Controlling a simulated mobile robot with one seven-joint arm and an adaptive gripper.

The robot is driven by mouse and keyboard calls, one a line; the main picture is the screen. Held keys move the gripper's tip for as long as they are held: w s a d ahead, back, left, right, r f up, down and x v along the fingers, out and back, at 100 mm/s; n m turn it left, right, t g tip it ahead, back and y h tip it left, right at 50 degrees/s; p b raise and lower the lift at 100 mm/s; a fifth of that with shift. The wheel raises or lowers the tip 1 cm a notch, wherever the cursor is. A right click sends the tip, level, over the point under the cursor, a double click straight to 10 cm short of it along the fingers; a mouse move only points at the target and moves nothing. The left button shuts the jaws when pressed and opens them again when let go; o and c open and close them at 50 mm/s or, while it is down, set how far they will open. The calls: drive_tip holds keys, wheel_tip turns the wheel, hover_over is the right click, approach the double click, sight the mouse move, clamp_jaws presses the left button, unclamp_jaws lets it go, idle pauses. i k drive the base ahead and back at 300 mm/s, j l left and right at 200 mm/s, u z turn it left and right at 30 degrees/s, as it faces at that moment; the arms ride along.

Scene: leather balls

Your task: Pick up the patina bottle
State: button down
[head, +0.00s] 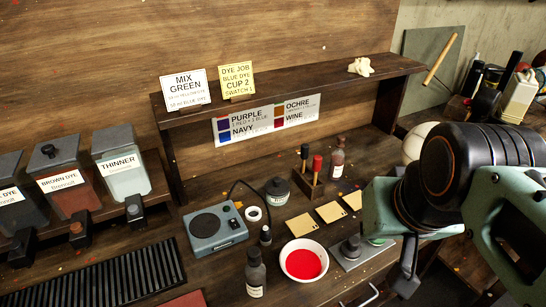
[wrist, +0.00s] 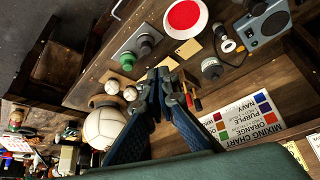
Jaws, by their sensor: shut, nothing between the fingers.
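I cannot read which bottle is the patina one. In the head view, a dark bottle with a pale label (head: 256,274) stands upright at the front of the bench, left of the red bowl. A brown bottle with a white label (head: 337,158) stands upright at the back, beside the tool holder. A small dark bottle (head: 265,235) stands near the scale. My gripper (head: 405,283) is at the right, apart from all of them. In the wrist view, my gripper (wrist: 167,75) is shut and empty, its fingers hiding part of the bench.
A bowl of red liquid (head: 304,260) sits mid-bench, with a scale (head: 215,229) to its left. A round jar (head: 277,190) and tool holder (head: 309,182) stand behind. A raised shelf (head: 300,78) spans the back. A white ball (wrist: 104,128) is near my gripper in the wrist view.

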sight(257, 288)
drive_tip(key=u, duration=0.95)
